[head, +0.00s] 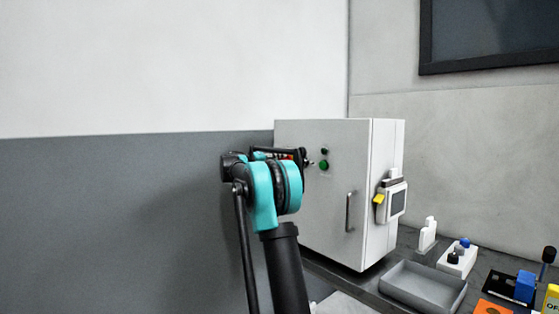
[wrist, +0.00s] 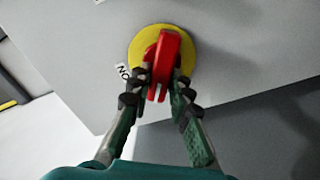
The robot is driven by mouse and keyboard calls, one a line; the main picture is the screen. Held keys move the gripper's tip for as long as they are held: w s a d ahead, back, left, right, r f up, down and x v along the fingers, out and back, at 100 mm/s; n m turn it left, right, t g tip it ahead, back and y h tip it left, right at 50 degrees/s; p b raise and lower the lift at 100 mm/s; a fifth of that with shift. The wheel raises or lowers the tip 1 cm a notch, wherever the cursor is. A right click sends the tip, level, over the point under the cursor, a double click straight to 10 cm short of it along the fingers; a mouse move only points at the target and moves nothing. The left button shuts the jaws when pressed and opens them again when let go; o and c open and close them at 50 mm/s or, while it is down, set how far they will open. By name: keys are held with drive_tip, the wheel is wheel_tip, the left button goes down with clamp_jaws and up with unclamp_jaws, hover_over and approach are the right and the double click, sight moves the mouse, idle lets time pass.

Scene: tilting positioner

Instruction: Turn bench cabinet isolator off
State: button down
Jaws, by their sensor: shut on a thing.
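The bench cabinet (head: 340,205) is a light grey box with a handle on its front door. Its isolator is a red handle (wrist: 169,55) on a round yellow plate (wrist: 145,42), seen in the wrist view. A label reading "ON" (wrist: 123,71) sits at the plate's lower left. My gripper (wrist: 162,84) has one finger on each side of the red handle and is shut on it. In the head view my arm covers most of the isolator.
A black button and a green button (head: 324,165) are on the cabinet front, right of my gripper. A vertical door handle (head: 350,211) stands out lower down. A grey tray (head: 424,288) and small parts lie on the bench at right. A device with a screen (head: 397,202) hangs on the cabinet's side.

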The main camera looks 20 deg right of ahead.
drive_tip(key=n, duration=0.6)
drive_tip(key=shift+w+a+f, duration=0.1)
drive_tip(key=shift+f, duration=0.25)
drive_tip(key=shift+n, duration=0.4)
drive_tip(key=c, duration=1.4)
unclamp_jaws()
drive_tip(key=v, duration=1.2)
